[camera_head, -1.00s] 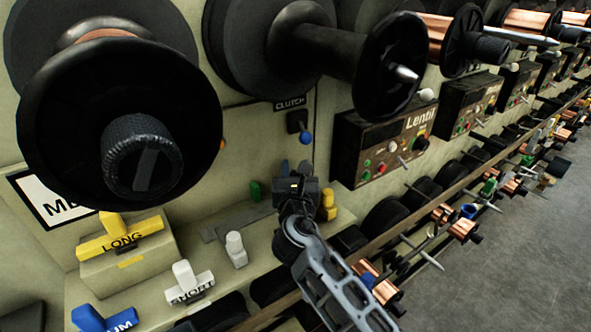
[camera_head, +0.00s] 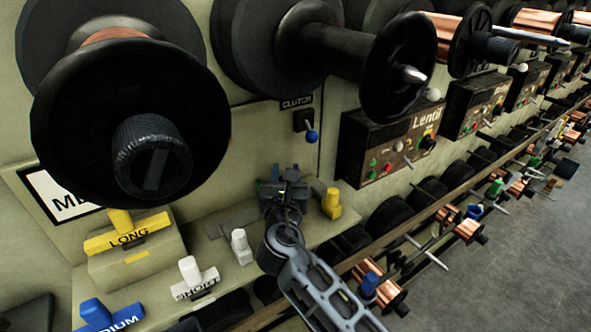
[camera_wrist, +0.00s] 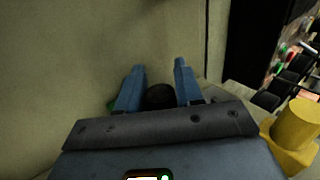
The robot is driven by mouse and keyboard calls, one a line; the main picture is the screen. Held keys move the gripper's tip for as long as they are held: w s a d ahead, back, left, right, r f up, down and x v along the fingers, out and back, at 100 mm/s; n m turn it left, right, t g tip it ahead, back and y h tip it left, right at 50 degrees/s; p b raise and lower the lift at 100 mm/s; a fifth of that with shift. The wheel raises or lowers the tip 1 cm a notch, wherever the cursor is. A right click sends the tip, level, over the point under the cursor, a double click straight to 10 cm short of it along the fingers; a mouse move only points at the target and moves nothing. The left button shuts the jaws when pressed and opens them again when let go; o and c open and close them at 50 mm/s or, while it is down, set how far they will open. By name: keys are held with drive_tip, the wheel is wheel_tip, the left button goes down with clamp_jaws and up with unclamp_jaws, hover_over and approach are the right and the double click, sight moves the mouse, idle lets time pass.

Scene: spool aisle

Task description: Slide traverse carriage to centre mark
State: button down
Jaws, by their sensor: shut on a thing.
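My gripper (camera_head: 284,176) is over the ledge below the clutch label, between a white peg (camera_head: 241,246) and a yellow peg (camera_head: 331,203). In the wrist view its two blue fingers (camera_wrist: 159,84) are closed around a dark round knob (camera_wrist: 160,97), which appears to be the traverse carriage's handle. The carriage body is hidden behind my gripper. A flat dark grey strip (camera_head: 232,222) lies on the ledge to the left. A green piece (camera_wrist: 112,104) shows partly behind the left finger. I cannot make out a centre mark.
A large black spool (camera_head: 130,130) overhangs the ledge at left. Long (camera_head: 127,235), short (camera_head: 195,280) and medium (camera_head: 108,318) labelled handles stand at front left. A blue-tipped clutch lever (camera_head: 310,136) is above my gripper. A control box (camera_head: 390,140) and spool racks extend right.

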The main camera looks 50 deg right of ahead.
drive_tip(key=c, duration=1.1)
unclamp_jaws()
drive_tip(key=shift+b+v, duration=0.35)
drive_tip(key=shift+v, duration=3.55)
